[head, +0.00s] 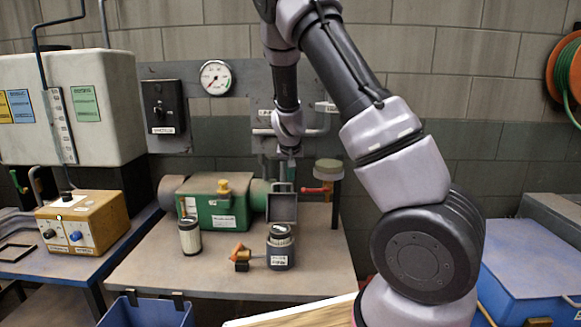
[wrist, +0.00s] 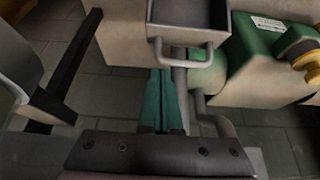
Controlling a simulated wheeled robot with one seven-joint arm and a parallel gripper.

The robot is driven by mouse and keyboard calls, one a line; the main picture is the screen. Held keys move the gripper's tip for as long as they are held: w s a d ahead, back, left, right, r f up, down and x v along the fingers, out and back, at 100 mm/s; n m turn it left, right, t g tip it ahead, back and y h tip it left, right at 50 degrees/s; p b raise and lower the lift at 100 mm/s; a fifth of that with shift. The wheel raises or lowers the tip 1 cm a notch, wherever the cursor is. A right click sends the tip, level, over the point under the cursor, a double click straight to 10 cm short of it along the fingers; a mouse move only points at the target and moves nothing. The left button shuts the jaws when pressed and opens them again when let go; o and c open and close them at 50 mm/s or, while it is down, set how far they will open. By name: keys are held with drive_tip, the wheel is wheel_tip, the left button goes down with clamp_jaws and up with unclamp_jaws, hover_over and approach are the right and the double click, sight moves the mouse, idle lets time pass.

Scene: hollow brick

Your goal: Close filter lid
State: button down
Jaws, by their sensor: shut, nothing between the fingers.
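The filter housing (head: 281,252) is a dark, labelled canister on the bench, with a pale filter top showing in its mouth. Its square grey lid (head: 282,208) stands open, upright at the back of the housing, with a bar handle at its top edge. In the wrist view the lid (wrist: 188,18) is at the top, with its handle (wrist: 189,54) nearest me. My gripper (head: 289,165) is above the lid and its handle. Its fingers are shut and empty in the wrist view (wrist: 160,78), pointing toward the handle; contact with it cannot be told.
A white filter cartridge (head: 190,238) stands left of the housing, with an orange-handled valve (head: 241,256) between. A green pump body (head: 216,204) and pipes lie behind. A blue bin (head: 147,312) hangs at the bench front. The bench right of the housing is clear.

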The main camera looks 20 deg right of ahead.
drive_tip(key=shift+x, duration=1.15)
